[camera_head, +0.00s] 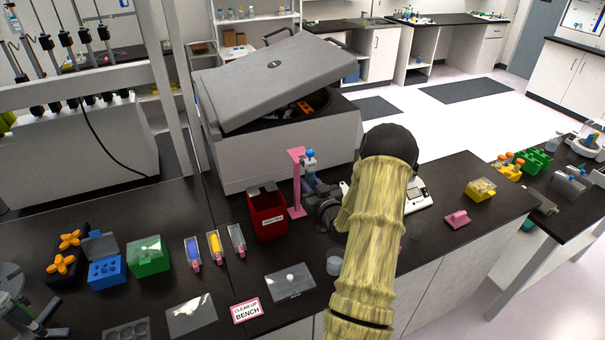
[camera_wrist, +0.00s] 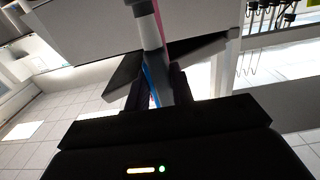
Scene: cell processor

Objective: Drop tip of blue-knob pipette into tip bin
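The blue-knob pipette (camera_head: 309,159) stands upright close beside a pink stand (camera_head: 297,183). Whether it still touches the stand is unclear. My gripper (camera_head: 314,187) is at the pipette's body, with its fingers on either side of it. In the wrist view the pipette's grey shaft (camera_wrist: 151,32) runs down between the dark fingers (camera_wrist: 158,90), which look closed on it. The pipette's lower end and tip are hidden in the head view. A red open-topped bin (camera_head: 268,215) with a white label stands left of the pink stand.
A grey centrifuge (camera_head: 280,140) with a tilted lid stands behind the bin and stand. Colored pouches (camera_head: 214,246), a green box (camera_head: 148,256) and a blue rack (camera_head: 107,271) are to the left. A clear-lidded box (camera_head: 289,283) and a sign (camera_head: 247,311) lie in front.

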